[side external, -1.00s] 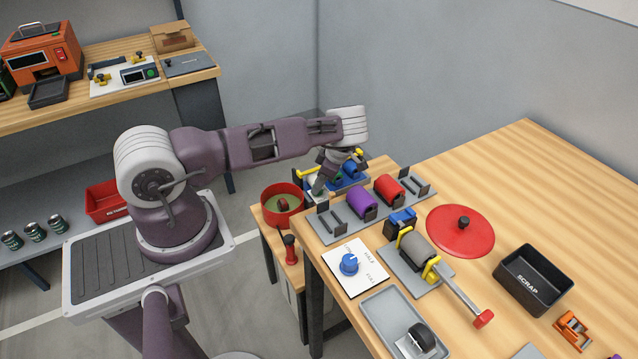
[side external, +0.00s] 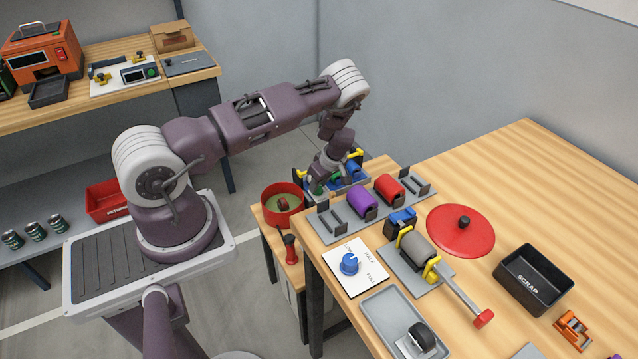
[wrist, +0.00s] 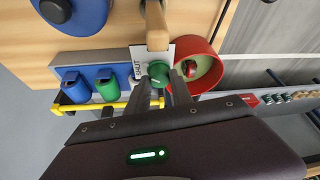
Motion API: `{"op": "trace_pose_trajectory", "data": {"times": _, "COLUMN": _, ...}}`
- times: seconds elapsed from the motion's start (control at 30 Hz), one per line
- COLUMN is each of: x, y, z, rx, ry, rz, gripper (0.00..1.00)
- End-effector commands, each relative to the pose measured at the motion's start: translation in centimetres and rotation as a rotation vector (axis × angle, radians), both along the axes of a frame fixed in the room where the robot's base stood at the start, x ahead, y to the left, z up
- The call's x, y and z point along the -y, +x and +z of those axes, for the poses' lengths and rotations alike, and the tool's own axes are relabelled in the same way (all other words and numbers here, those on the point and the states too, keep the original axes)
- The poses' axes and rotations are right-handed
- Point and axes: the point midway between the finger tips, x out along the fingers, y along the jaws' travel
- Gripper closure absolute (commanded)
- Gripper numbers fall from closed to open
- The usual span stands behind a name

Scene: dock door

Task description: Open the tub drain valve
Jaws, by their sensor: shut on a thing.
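The tub drain valve shows as a round green knob (wrist: 158,71) in the wrist view, beside a white plate (wrist: 138,60) lettered "SHUT". My gripper (wrist: 163,82) has its two dark fingers on either side of the knob and is shut on it. In the side external view, my gripper (side external: 320,181) points down beside the red tub, and a bit of green shows at its tip. The red round tub (side external: 283,188) stands at its left on the lower bench; it also shows in the wrist view (wrist: 216,60). The knob's exact turn is hard to read.
A grey rack (side external: 345,225) with purple and red rollers stands close to my gripper on the right. A blue tray with a yellow bar (wrist: 90,105) holds blue and green rollers beside the valve. A red lid (side external: 460,235) lies on the table.

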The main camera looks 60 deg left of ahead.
Motion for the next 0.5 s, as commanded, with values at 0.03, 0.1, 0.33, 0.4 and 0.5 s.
{"op": "trace_pose_trajectory", "data": {"times": 0.03, "x": 0.02, "y": -0.10, "z": 0.03, "rx": 0.002, "ry": -0.004, "rz": -0.037, "gripper": 1.00}}
{"op": "trace_pose_trajectory", "data": {"times": 0.1, "x": 0.01, "y": -0.11, "z": 0.05, "rx": 0.002, "ry": -0.004, "rz": -0.104, "gripper": 1.00}}
{"op": "trace_pose_trajectory", "data": {"times": 0.33, "x": -0.02, "y": -0.21, "z": 0.05, "rx": 0.003, "ry": -0.002, "rz": -0.324, "gripper": 1.00}}
{"op": "trace_pose_trajectory", "data": {"times": 0.4, "x": -0.04, "y": -0.24, "z": 0.05, "rx": 0.003, "ry": -0.001, "rz": -0.392, "gripper": 1.00}}
{"op": "trace_pose_trajectory", "data": {"times": 0.5, "x": -0.04, "y": -0.27, "z": 0.03, "rx": 0.003, "ry": -0.001, "rz": -0.486, "gripper": 1.00}}
